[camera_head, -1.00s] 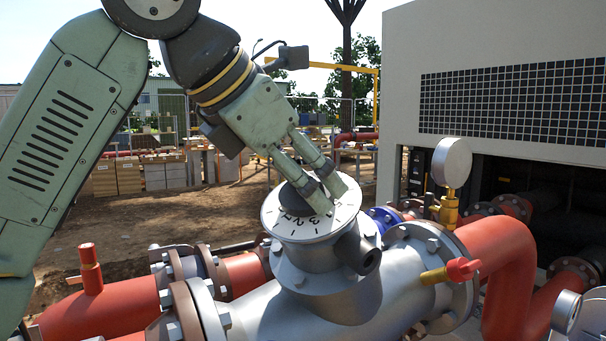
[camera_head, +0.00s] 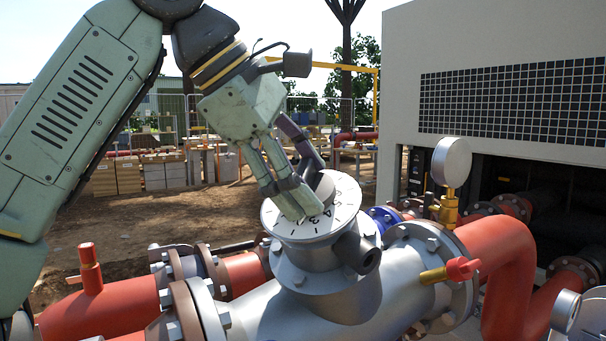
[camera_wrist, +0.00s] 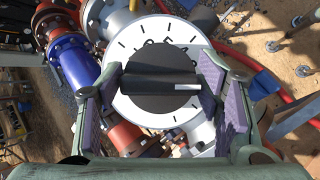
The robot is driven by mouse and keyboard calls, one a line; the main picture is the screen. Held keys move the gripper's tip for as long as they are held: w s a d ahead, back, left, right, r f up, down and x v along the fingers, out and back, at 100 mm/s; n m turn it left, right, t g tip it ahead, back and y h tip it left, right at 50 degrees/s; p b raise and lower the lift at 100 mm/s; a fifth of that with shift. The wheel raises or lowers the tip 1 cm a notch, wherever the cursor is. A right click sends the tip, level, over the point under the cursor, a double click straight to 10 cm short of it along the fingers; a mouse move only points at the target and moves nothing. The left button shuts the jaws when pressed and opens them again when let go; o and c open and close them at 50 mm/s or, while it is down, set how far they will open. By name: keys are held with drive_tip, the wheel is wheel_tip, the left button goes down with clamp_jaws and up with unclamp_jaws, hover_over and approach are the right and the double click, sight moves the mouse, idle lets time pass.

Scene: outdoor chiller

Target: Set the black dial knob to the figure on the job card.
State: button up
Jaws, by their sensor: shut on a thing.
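The black dial knob (camera_wrist: 150,80) fills the middle of the wrist view, a round knob with a raised bar across it. A pale pointer mark shows at the bar's right end. The white dial plate (camera_wrist: 150,30) around it has black ticks and figures, too small to read surely there. My gripper (camera_wrist: 157,92) is shut on the knob, one purple pad at each side. In the head view my gripper (camera_head: 302,195) reaches down onto the dial plate (camera_head: 300,230), and its fingers hide much of the knob. I do not see a job card in either view.
The dial sits on a silver valve body (camera_head: 335,275) among red pipes (camera_head: 510,260). A round gauge (camera_head: 452,162) stands to its right, and a red-handled valve (camera_head: 462,269) lies below that. A blue flange (camera_wrist: 75,60) is at left in the wrist view.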

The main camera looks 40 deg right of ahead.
drive_tip(key=shift+m+y, duration=0.3)
drive_tip(key=shift+m, duration=0.6)
drive_tip(key=o, duration=1.1)
drive_tip(key=shift+a+r, duration=0.1)
drive_tip(key=a+r, duration=0.1)
drive_tip(key=a, duration=0.4)
drive_tip(key=w+a+r, duration=0.1)
drive_tip(key=a, duration=0.3)
drive_tip(key=w+a+r, duration=0.1)
drive_tip(key=a+r, duration=0.1)
drive_tip(key=a, duration=0.3)
drive_tip(key=shift+w+a, duration=0.25)
drive_tip(key=shift+a, duration=0.05)
